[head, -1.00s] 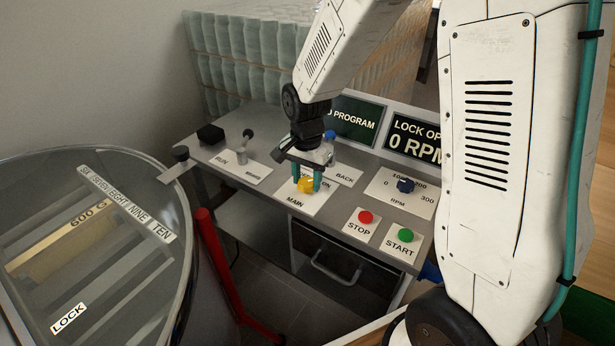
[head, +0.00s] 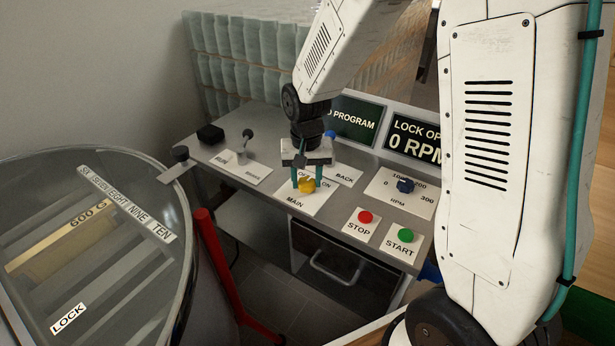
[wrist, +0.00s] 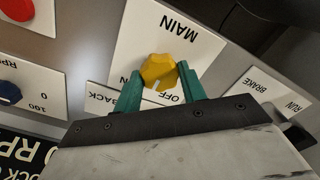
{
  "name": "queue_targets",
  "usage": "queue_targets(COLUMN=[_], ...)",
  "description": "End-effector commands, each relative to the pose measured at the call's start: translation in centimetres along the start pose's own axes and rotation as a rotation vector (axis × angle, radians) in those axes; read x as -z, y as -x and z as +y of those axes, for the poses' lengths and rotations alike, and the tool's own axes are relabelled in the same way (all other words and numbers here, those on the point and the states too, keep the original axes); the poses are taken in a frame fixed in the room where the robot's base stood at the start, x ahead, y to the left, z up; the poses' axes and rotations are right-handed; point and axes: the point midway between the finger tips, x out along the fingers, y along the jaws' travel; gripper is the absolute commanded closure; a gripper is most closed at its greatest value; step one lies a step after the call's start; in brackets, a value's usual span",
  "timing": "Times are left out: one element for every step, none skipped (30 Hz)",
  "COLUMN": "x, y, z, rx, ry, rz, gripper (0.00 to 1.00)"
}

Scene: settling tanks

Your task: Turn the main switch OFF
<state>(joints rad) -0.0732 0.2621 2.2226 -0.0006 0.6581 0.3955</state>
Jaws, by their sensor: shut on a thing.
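The main switch is a yellow knob (head: 306,186) on a white plate (head: 295,203) marked MAIN, with OFF on the left and ON on the right behind the knob. My gripper (head: 307,181) points down at it, with its teal fingers on either side. In the wrist view the knob (wrist: 159,71) sits between the two fingertips (wrist: 160,82), and my gripper is shut on it. The OFF label shows beside a finger there, while the ON label is mostly hidden. I cannot tell exactly which mark the knob points to.
A red STOP button (head: 365,217), a green START button (head: 406,235) and a blue RPM knob (head: 405,186) are to the right. A blue knob (head: 330,136) stands behind my gripper. A brake lever (head: 246,143) is to the left. A display (head: 415,139) reads 0 RPM.

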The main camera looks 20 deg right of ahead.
Motion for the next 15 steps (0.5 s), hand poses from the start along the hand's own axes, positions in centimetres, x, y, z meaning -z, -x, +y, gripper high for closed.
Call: queue_targets(x=[0.2, 0.2, 0.21, 0.21, 0.21, 0.22, 0.22, 0.23, 0.23, 0.23, 0.24, 0.24, 0.25, 0.25, 0.26], y=[0.16, 0.16, 0.17, 0.17, 0.17, 0.18, 0.18, 0.18, 0.19, 0.19, 0.19, 0.19, 0.19, 0.2, 0.2], z=[-0.13, -0.13, -0.13, -0.13, -0.12, -0.12, -0.11, -0.11, -0.1, -0.1, -0.09, -0.09, -0.09, -0.08, -0.08], rx=[0.003, 0.003, 0.003, 0.003, 0.003, 0.003, 0.003, 0.003, 0.003, 0.003, 0.003, 0.003, 0.002, 0.002, 0.002], ry=[0.044, 0.073, 0.11, 0.139, 0.167, 0.204, 0.231, 0.258, 0.293, 0.318, 0.342, 0.373, 0.396, 0.418, 0.446], rz=[0.006, 0.006, 0.007, 0.007, 0.007, 0.007, 0.007, 0.007, 0.007, 0.007, 0.007, 0.008, 0.008, 0.008, 0.008], gripper=[0.82, 0.82, 0.82, 0.82, 0.82, 0.82, 0.82, 0.82, 0.82, 0.82, 0.82, 0.82, 0.82, 0.82, 0.82])
